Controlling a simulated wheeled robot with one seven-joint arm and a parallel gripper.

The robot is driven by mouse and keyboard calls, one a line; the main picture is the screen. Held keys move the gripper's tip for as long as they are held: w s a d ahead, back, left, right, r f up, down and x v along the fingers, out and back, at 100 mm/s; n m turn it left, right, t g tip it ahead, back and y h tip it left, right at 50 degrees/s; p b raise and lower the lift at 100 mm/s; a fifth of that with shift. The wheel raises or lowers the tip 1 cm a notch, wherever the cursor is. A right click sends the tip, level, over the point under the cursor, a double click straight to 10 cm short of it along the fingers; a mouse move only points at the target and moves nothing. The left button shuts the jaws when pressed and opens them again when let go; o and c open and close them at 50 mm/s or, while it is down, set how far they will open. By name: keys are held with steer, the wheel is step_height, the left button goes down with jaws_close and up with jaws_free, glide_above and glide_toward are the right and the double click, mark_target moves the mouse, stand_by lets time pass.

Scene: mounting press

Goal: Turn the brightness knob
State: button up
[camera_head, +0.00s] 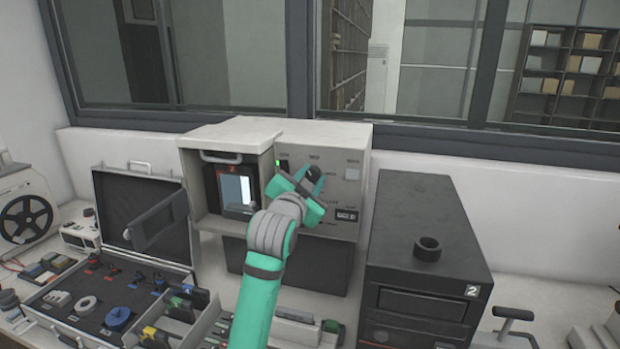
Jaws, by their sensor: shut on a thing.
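The mounting press (330,142) is a beige box at the back of the bench, with a dark chamber and a lit pale screen (236,190) on its left side. Its control panel on the right carries a green light, small labels and knobs. My gripper (312,178) is at the upper middle of this panel, shut on a dark knob (314,172). The gripper and my teal and grey arm cover much of the panel's lower left. The knob's label is too small to read, and its pointer direction cannot be told.
A black unit (425,215) marked 2, with a dark ring (427,249) on top, stands right of the press. An open case (145,215) of tools and coloured parts lies to the left. A reel device (26,218) stands at the far left. Windows are behind.

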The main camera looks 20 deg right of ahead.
steer(key=m, duration=0.6)
steer(key=shift+f, duration=0.2)
steer(key=shift+m, duration=0.3)
steer(key=shift+w, duration=0.1)
steer(key=o, duration=1)
steer(key=shift+w, duration=0.15)
steer(key=shift+o, duration=0.2)
steer(key=shift+a, duration=0.1)
steer(key=shift+s, duration=0.6)
steer(key=v, duration=1)
steer(key=shift+w+a, duration=0.2)
steer(key=shift+a, duration=0.2)
